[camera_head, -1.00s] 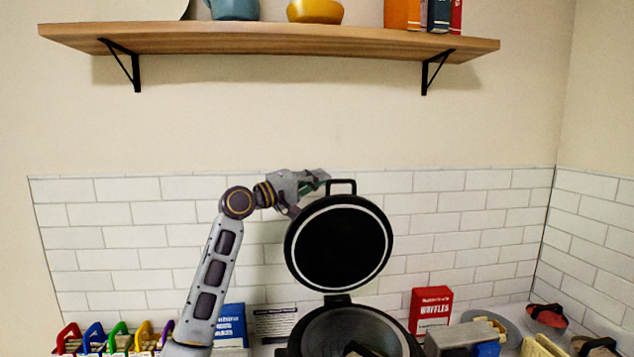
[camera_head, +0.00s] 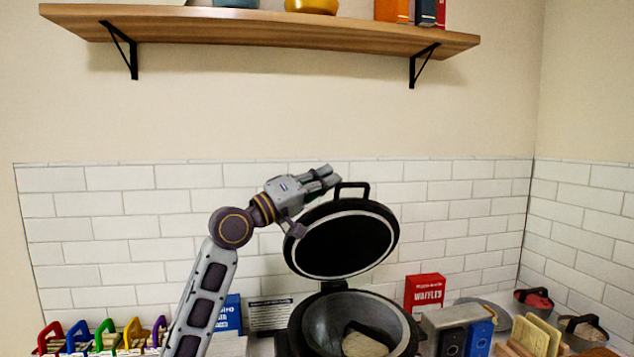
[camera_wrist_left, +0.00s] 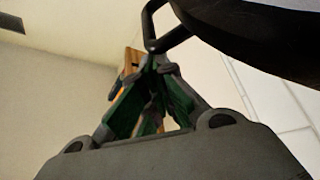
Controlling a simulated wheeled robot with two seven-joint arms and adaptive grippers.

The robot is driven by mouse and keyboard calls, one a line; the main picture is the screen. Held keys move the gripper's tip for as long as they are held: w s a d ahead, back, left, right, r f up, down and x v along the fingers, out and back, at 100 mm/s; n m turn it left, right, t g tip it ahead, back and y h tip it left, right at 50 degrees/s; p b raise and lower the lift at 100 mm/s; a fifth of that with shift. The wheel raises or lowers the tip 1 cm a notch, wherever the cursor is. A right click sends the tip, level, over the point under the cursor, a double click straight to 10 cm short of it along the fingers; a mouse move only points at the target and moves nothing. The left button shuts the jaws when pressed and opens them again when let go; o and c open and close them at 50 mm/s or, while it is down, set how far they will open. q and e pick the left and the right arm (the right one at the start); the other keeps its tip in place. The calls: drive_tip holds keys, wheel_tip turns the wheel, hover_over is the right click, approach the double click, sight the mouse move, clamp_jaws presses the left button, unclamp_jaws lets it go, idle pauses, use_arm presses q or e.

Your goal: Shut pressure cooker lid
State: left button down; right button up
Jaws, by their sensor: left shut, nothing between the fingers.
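The pressure cooker's round black lid (camera_head: 342,242) stands raised and tilted on a hinge at the back of the pot (camera_head: 362,312). Its inner face with a pale ring shows. The pot is open, with something pale inside. A black loop handle (camera_head: 352,188) tops the lid. My left gripper (camera_head: 332,175) is shut and empty, at the lid's upper left edge beside the handle. In the left wrist view the closed fingertips (camera_wrist_left: 158,65) lie close to the handle (camera_wrist_left: 165,30); I cannot tell whether they touch. My right gripper is not in view.
A red waffles box (camera_head: 425,290), a toaster-like appliance (camera_head: 445,328) and a wooden rack (camera_head: 535,338) stand right of the pot. A blue box (camera_head: 230,315) and a rack of coloured boards (camera_head: 105,338) stand left. A wooden shelf (camera_head: 260,30) hangs above.

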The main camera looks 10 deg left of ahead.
use_arm(q)
drive_tip(key=s+d+f+m+h+b, duration=0.1)
drive_tip(key=s+d+f+m+b, duration=0.1)
drive_tip(key=s, duration=0.6)
wheel_tip(320, 180, down, 4)
drive_tip(key=shift+s+d+r+m+g+h+b, duration=0.2)
drive_tip(key=shift+s+d+m+g+h+b, duration=0.15)
drive_tip(key=shift+d+b, duration=0.65)
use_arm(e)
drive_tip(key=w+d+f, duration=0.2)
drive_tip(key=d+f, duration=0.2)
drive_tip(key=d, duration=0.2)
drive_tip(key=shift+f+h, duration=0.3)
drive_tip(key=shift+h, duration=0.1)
use_arm(q)
drive_tip(key=shift+w+a, duration=0.1)
drive_tip(key=shift+a, duration=0.05)
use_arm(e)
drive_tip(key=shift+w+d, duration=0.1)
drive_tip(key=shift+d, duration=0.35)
use_arm(q)
drive_tip(key=shift+r, duration=0.1)
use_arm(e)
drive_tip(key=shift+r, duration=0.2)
